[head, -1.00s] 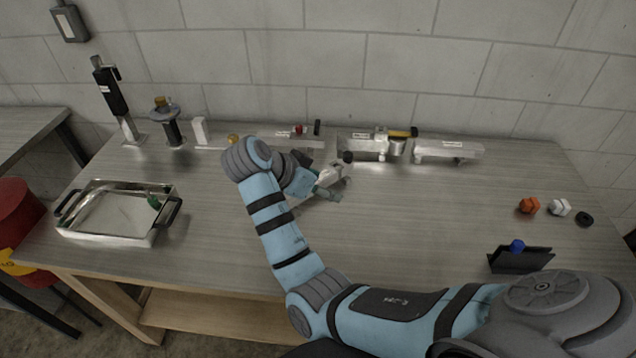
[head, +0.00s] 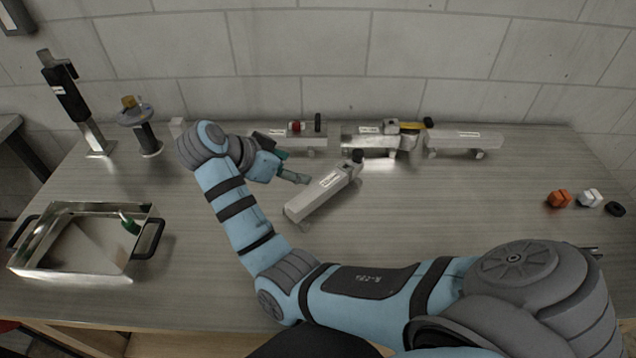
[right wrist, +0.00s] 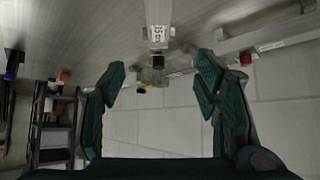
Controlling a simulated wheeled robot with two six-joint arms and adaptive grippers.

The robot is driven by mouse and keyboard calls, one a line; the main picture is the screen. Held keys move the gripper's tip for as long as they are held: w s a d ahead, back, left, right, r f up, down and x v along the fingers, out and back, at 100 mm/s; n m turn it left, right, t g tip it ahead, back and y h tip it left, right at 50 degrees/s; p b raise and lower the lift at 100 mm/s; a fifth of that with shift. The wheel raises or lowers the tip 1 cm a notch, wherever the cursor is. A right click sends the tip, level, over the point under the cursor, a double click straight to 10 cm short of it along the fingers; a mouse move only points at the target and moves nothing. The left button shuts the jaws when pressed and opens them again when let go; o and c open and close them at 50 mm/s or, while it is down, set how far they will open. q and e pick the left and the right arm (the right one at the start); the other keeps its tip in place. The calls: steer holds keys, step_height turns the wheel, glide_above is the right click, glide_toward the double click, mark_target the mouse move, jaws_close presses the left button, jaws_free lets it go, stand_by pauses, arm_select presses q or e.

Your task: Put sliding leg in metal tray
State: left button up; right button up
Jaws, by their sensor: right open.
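A metal tray (head: 55,272) with black side handles stands at the left front of the table. A small green-topped item (head: 130,223) is at its right inner side. A grey bar (head: 318,198) with a label and a black knob lies slantwise mid-table; it may be the sliding leg, but I cannot read the label. It also shows at the top of the right wrist view (right wrist: 157,14). My right gripper (head: 293,169) is open and empty, just left of the bar; its fingers (right wrist: 160,78) also show in the wrist view. My left gripper is not in view.
A tall black-and-silver post (head: 72,100) and a round-topped stand (head: 142,125) are at the back left. Labelled aluminium trailer parts (head: 372,142) line the back wall. Orange (head: 558,198), white (head: 590,197) and black (head: 615,209) small pieces lie at right.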

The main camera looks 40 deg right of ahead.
mark_target(322, 186)
steer(key=f+b, duration=0.2)
steer(key=f, duration=0.1)
steer(key=shift+s+d, duration=0.1)
steer(key=shift+s, duration=0.2)
steer(key=shift+d+f, duration=0.2)
steer(key=shift+f, duration=0.15)
steer(key=b+x, duration=0.1)
steer(key=x, duration=1.3)
steer(key=shift+w, duration=0.15)
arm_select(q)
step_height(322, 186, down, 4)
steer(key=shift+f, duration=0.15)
arm_select(e)
steer(key=shift+r, duration=0.1)
jaws_close()
